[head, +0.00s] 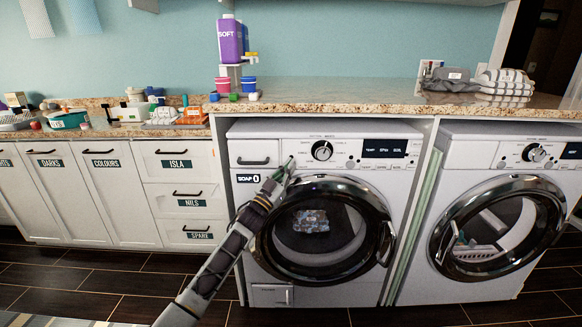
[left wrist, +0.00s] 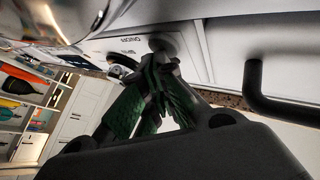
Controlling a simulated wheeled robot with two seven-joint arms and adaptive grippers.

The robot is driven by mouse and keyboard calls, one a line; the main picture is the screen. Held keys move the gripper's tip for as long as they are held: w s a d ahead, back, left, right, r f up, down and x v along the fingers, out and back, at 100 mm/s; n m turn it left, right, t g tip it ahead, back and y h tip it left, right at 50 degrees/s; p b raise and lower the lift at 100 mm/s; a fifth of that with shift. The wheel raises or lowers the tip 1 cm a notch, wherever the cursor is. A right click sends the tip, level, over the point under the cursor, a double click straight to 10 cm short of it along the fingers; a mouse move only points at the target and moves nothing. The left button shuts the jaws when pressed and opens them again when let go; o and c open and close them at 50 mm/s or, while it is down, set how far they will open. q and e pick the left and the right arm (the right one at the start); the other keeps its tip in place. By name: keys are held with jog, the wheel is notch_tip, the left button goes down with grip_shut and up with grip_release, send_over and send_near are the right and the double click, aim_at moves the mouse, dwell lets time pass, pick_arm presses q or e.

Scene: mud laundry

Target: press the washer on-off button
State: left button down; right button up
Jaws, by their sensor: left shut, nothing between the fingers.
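The washer (head: 232,205) is the white front-loader in the middle of the head view, with a shut round glass door and some laundry behind it. Its control panel (head: 350,134) carries a dial (head: 322,151) and a lit display. My left gripper (head: 286,166) is shut and empty, its tips at the panel just left of the dial. In the left wrist view its green-padded fingers (left wrist: 158,58) overlap a grey round button (left wrist: 168,42) beside an ON/OFF label. I cannot tell whether they touch it. In the head view the fingertips hide that button. My right gripper is not in view.
A second front-loader (head: 420,205) stands to the right. The granite counter (head: 330,107) above holds a purple bottle (head: 229,40), cups and folded towels. White drawers and labelled cupboards (head: 100,195) stand to the left.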

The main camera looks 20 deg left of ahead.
pick_arm(q)
jog(key=shift+w, duration=0.1)
dwell(0.3)
jog(key=shift+s+d+p, duration=0.15)
jog(key=shift+s+p, duration=0.35)
jog(key=shift+s, duration=0.15)
jog(key=shift+s+d+p, duration=0.25)
jog(key=shift+s+p, duration=0.35)
jog(key=shift+s, duration=0.35)
jog(key=shift+s+d+p, duration=0.3)
jog(key=shift+s+p, duration=0.35)
jog(key=shift+s, duration=0.25)
jog(key=shift+s+d+p, duration=0.25)
jog(key=shift+s+p, duration=0.35)
jog(key=shift+s, duration=0.35)
